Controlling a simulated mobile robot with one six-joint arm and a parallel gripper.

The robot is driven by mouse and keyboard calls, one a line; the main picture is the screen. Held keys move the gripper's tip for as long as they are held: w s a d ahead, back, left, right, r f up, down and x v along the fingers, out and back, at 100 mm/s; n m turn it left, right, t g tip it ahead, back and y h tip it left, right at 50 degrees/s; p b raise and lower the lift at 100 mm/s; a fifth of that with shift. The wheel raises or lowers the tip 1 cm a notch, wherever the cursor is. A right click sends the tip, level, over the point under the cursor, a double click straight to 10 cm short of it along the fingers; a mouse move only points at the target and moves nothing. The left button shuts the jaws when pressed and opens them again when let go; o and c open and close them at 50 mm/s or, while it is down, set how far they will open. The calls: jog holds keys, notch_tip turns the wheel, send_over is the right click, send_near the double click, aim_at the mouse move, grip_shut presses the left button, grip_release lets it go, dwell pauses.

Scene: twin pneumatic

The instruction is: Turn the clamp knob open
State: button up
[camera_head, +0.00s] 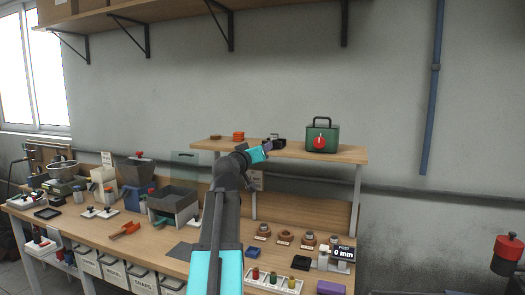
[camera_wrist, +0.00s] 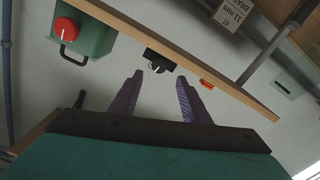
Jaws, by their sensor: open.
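A round red knob (camera_head: 320,142) sits on the front of a green case (camera_head: 331,133) with a black handle, at the right of the raised shelf. The knob also shows at upper left in the wrist view (camera_wrist: 66,28). A small black device (camera_head: 280,143) stands on the shelf left of the case. In the wrist view the black device (camera_wrist: 158,60) lies just beyond the gap between my fingertips. I cannot tell which part is the clamp knob. My gripper (camera_wrist: 160,77) has its purple fingers apart, with nothing between them. In the head view it is at the shelf's front edge (camera_head: 267,147).
The shelf (camera_head: 345,153) also holds an orange-red stack (camera_head: 239,136) left of the black device. Open air lies above the shelf.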

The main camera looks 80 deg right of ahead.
jog(key=w+a+b, duration=0.1)
jog(key=a, duration=0.6)
jog(key=shift+w+a, duration=0.2)
jog(key=shift+w, duration=0.1)
